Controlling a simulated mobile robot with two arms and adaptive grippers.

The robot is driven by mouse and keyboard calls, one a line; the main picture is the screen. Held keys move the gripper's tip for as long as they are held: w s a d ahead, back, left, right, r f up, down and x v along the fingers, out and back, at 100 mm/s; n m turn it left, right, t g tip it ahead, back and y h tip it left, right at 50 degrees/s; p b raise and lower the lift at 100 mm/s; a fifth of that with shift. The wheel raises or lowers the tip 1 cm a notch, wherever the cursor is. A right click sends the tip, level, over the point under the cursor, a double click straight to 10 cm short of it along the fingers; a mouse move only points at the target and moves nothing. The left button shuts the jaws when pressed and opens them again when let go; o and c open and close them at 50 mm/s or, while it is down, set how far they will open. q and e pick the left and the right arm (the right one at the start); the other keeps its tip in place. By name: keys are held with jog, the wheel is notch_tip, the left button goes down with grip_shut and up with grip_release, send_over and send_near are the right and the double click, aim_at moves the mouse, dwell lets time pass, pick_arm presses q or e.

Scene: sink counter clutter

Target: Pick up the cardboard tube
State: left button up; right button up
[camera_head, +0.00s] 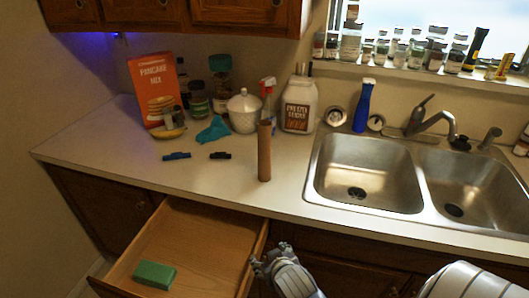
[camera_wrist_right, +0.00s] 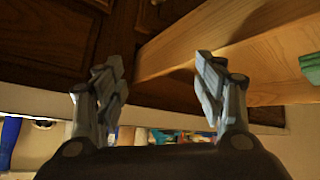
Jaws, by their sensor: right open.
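The cardboard tube (camera_head: 264,150) is a brown cylinder standing upright on the counter near its front edge, left of the sink. My right gripper (camera_head: 268,258) is in front of the counter, below the tube and beside the right side of the open drawer. It is apart from the tube. In the right wrist view the two fingers of the right gripper (camera_wrist_right: 157,82) are spread with nothing between them. I cannot make out the tube in that view. My left gripper is not in view.
The open drawer (camera_head: 254,262) holds a green block (camera_head: 155,275). Behind the tube stand a white lidded jar (camera_head: 243,112), a large labelled jug (camera_head: 299,105) and a spray bottle (camera_head: 267,90). Two dark small items lie left of it. The sink (camera_head: 318,165) is to its right.

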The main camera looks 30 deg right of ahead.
jog(key=w+d+r+m+t+h, duration=0.35)
jog(key=w+d+r, duration=0.25)
jog(key=w+r, duration=0.35)
jog(key=t+h, duration=0.2)
jog(key=t, duration=0.2)
send_near(266, 151)
jog(key=w, duration=0.1)
jog(key=shift+m, duration=0.25)
jog(key=x, duration=0.2)
jog(key=p+x, duration=0.1)
jog(key=x, duration=0.3)
jog(key=shift+r, duration=0.3)
jog(key=shift+w+d+p, duration=0.4)
jog(key=shift+w+d, duration=0.05)
jog(key=shift+w, duration=0.1)
jog(key=shift+f+p+x, duration=0.2)
jog(key=shift+x, duration=0.85)
jog(key=shift+f+p+x, duration=0.15)
jog(key=shift+f+x, duration=0.05)
jog(key=shift+x, duration=0.85)
jog(key=c, duration=0.9)
jog(key=shift+r, duration=0.1)
